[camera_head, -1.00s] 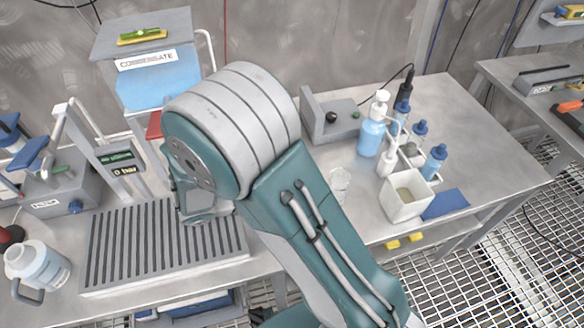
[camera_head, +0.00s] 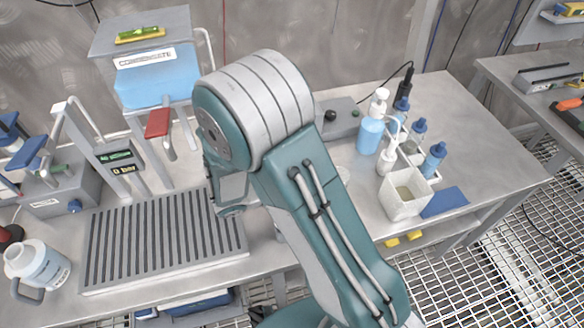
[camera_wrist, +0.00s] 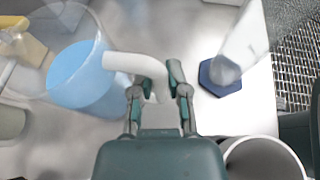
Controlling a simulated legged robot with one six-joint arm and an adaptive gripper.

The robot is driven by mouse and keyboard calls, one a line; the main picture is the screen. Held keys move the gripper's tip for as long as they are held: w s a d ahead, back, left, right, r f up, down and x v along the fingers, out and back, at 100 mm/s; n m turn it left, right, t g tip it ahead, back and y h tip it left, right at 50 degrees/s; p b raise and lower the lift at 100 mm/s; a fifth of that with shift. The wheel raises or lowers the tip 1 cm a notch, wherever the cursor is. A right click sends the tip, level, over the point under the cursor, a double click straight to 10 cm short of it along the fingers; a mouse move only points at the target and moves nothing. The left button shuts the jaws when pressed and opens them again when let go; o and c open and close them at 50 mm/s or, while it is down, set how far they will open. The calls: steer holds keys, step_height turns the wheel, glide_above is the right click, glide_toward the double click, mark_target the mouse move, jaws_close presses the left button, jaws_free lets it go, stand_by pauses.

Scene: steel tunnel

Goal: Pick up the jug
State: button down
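A clear jug with blue liquid (camera_wrist: 85,78) and a curved white handle (camera_wrist: 135,64) stands at the left of the wrist view. My gripper (camera_wrist: 160,82) has its two fingers on either side of the handle, with the handle's end between them. I cannot tell whether both fingers press on it. In the head view my forearm hides my fingers and this jug. Another jug-like container (camera_head: 38,266), white with a grey handle, stands at the front left of the bench, apart from my arm.
A measuring cylinder on a blue hexagonal base (camera_wrist: 220,76) stands close right of my fingers. A round white vessel (camera_wrist: 262,160) is at the lower right. The head view shows a ribbed drain tray (camera_head: 165,243), a blue pump bottle (camera_head: 371,134) and a white square container (camera_head: 405,203).

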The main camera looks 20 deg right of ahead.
stand_by(0.4)
steer(key=shift+r, duration=5.05)
